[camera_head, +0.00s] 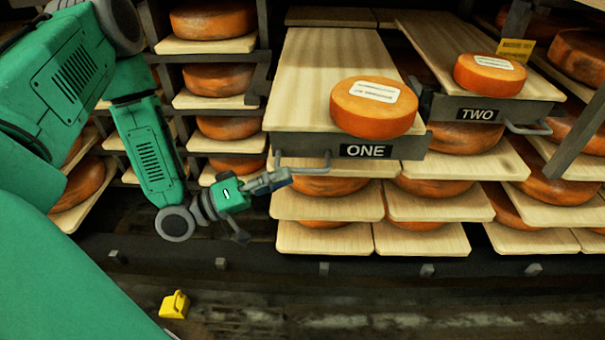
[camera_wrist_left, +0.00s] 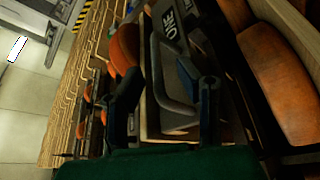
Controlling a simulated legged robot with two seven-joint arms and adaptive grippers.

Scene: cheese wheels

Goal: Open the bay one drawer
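The bay one drawer (camera_head: 300,80) is a long wooden board with a grey front marked ONE, and an orange cheese wheel (camera_head: 370,115) with a white label sits near its front. Its grey U-shaped handle (camera_head: 328,160) hangs at the left part of the front. My left gripper (camera_head: 275,181) is at the handle's left end, just below the drawer front. In the left wrist view the handle (camera_wrist_left: 163,70) shows between my two parted fingers (camera_wrist_left: 165,88), beside the ONE label. I cannot tell whether either finger touches it. My right gripper is not in view.
The bay two drawer (camera_head: 425,40), with its own handle and cheese wheel, is to the right. Shelves of cheese wheels (camera_head: 425,207) lie below, and a rack (camera_head: 210,46) stands at left. A small yellow object (camera_head: 174,304) is low at left.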

